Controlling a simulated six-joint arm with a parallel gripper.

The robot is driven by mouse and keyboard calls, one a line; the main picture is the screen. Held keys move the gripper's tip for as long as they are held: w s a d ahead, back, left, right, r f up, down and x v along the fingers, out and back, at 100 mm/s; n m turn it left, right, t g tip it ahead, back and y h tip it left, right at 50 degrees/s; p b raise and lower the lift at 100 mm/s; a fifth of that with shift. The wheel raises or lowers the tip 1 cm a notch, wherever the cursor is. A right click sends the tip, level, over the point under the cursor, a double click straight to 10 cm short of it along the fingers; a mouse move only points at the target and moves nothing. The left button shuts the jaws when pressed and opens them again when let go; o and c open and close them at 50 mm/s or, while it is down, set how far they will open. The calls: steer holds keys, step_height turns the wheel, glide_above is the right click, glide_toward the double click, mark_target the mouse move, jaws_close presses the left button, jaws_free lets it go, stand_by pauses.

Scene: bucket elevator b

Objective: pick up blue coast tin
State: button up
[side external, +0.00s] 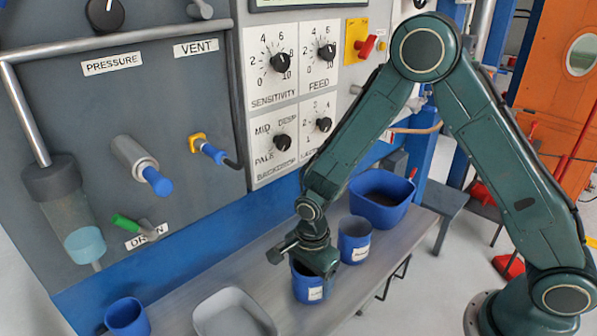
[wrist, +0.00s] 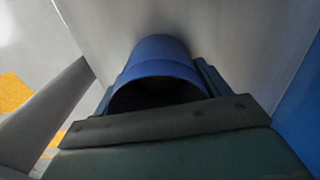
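A blue tin (side external: 308,289) with a white label stands on the grey bench below my gripper (side external: 316,268); its label is too small to read surely. In the wrist view the blue tin (wrist: 157,62) lies between my two fingers (wrist: 157,88), its dark open mouth towards me. The fingers are close against its sides, but I cannot tell whether they press on it. A second blue tin (side external: 355,240) with a white label stands just behind and right, apart from the gripper. My gripper hides part of the first tin's rim.
A grey tray (side external: 233,312) lies left of the gripper, with a blue cup (side external: 127,318) further left. A larger blue bin (side external: 381,200) stands at the back right. The control panel rises behind the bench (side external: 180,300). The bench's front edge is close to the tins.

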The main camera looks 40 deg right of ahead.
steer(key=c, duration=0.9)
steer(key=shift+r, duration=0.15)
steer(key=shift+c, duration=0.2)
step_height(320, 180, up, 20)
stand_by(0.5)
